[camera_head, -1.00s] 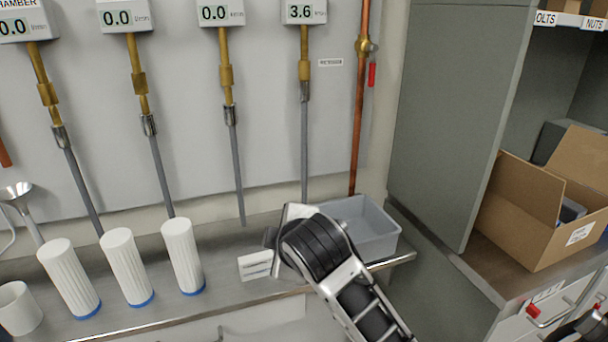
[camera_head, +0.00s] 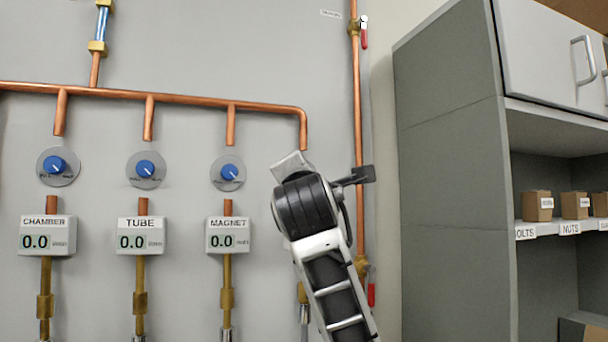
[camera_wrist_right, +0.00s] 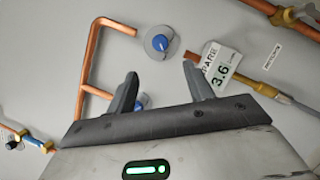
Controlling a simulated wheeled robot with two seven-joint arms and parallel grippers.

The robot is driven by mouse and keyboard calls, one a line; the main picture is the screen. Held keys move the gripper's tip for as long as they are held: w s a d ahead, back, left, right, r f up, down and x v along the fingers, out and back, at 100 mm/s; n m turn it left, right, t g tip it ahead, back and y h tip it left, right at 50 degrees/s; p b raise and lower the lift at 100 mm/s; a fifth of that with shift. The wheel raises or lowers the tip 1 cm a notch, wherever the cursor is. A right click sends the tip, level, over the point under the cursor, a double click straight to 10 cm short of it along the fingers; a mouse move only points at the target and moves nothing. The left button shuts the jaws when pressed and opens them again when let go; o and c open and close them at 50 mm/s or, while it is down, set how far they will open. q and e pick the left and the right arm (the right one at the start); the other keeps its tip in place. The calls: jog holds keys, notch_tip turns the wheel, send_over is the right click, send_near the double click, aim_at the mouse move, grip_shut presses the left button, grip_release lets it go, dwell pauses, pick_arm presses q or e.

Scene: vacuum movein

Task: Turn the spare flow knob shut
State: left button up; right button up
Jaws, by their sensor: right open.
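The spare flow knob (camera_wrist_right: 160,43) is blue on a round grey plate in the right wrist view. It sits left of the tilted SPARE meter (camera_wrist_right: 218,68), which reads 3.6. My right gripper (camera_wrist_right: 160,72) is open and empty, its two fingers apart just below the knob in that picture; I see no contact. In the head view my right arm covers the place right of the MAGNET knob (camera_head: 229,172), so the spare knob and its meter are hidden there. My left gripper is not in view.
CHAMBER (camera_head: 54,165) and TUBE (camera_head: 146,169) knobs sit over meters reading 0.0. A copper manifold pipe (camera_head: 180,97) runs above, bending down near my arm. A vertical copper pipe (camera_head: 356,110) with red-handled valves stands right of it, then a grey cabinet (camera_head: 450,180).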

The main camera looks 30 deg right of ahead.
jog(key=p+x, duration=0.3)
jog(key=x, duration=0.9)
jog(key=shift+p, duration=0.35)
jog(key=c, duration=1)
